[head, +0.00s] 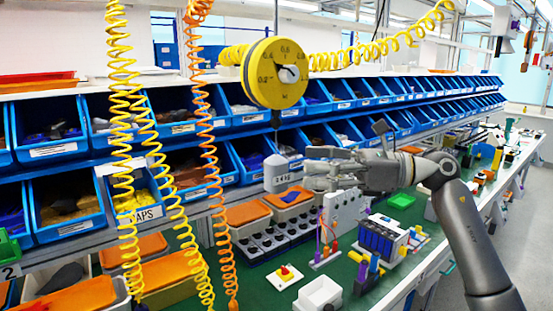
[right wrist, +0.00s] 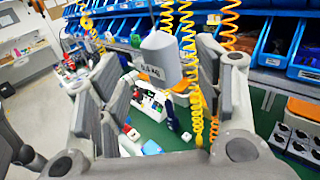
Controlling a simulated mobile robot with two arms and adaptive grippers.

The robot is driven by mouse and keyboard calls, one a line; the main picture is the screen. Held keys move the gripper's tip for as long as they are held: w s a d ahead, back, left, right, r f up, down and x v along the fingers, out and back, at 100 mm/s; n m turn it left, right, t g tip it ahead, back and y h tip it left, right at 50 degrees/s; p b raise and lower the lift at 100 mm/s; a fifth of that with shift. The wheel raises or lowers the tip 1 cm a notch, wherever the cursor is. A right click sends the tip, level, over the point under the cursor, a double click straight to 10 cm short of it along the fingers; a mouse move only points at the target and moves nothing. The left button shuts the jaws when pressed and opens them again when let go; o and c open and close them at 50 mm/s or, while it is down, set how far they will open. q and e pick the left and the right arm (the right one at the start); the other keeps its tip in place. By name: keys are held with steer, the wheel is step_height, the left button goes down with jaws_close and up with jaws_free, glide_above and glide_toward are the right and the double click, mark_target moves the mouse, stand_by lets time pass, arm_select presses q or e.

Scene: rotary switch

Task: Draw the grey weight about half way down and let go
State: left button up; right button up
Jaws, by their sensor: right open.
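The grey weight (head: 277,174), a rounded block with a printed label, hangs on a thin line below a round yellow dial (head: 276,73) in the head view. My right gripper (head: 309,167) is open just to the right of the weight, its fingers pointing left towards it. In the right wrist view the weight (right wrist: 161,58) shows in the gap between the two spread fingers of the right gripper (right wrist: 157,65), with space on both sides. I see no finger closed on it. My left gripper is not in view.
Coiled yellow hoses (head: 128,120) and an orange hose (head: 212,130) hang left of the weight. Blue bins (head: 60,141) line the rack behind. Below, the green bench holds grey socket boxes (head: 262,241), a white module (head: 343,213) and a red button (head: 285,274).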

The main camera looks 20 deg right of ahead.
steer(key=p, duration=0.3)
glide_above(276, 193)
steer(key=w+d, duration=0.2)
steer(key=shift+s+r, duration=0.15)
steer(key=shift+s, duration=0.1)
steer(key=shift+w+a, duration=0.3)
steer(key=shift+a, duration=0.35)
steer(key=shift+f, duration=0.2)
steer(key=shift+c, duration=0.4)
jaws_close()
step_height(276, 193, down, 6)
steer(key=b, duration=0.7)
steer(key=shift+o, duration=0.4)
jaws_free()
